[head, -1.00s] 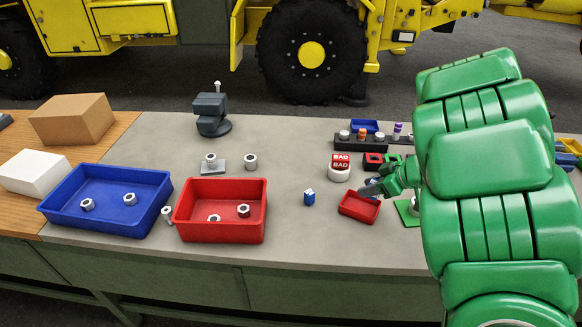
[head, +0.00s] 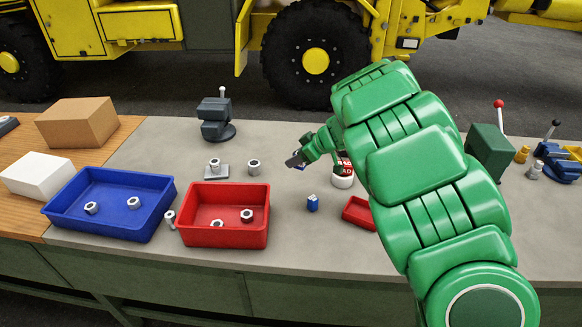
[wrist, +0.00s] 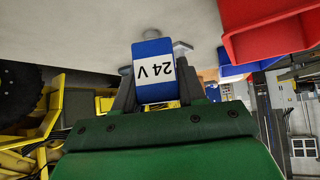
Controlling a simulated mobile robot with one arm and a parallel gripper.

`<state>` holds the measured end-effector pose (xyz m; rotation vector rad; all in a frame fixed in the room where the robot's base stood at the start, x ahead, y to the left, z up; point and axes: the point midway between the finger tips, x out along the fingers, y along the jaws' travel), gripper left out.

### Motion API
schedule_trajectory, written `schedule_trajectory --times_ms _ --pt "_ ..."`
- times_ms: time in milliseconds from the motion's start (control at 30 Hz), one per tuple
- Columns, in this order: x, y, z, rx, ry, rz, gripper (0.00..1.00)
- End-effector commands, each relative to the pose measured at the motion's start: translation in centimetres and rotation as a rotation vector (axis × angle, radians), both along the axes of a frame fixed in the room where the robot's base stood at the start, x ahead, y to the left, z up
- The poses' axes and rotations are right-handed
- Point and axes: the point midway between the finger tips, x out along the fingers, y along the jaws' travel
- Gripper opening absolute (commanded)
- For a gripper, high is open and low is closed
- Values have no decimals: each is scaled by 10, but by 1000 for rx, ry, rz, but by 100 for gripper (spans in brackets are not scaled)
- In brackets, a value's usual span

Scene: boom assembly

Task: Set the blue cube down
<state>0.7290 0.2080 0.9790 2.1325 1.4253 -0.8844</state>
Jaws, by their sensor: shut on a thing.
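The blue cube (wrist: 153,50) has a white label reading "24 V", upside down in the wrist view. My gripper (wrist: 157,88) is shut on it, one finger on each side. In the head view my gripper (head: 297,160) is over the back middle of the grey table (head: 290,250), right of the small nuts. Only a sliver of blue shows at the fingers there. The cube appears held above the tabletop; its exact height is unclear.
Another small blue block (head: 312,203) stands on the table. A large red tray (head: 225,237) and blue tray (head: 100,222) hold nuts. A grey device (head: 216,120) stands behind.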

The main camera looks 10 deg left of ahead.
Motion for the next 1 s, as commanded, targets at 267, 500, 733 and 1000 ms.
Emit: schedule_trajectory --times_ms 267,500,733,1000 --pt "28 8 -13 2 0 2 5" --pt "51 14 -23 0 -4 1 5" --pt "72 20 -33 0 -2 2 5" --pt "90 25 -55 1 1 0 5"
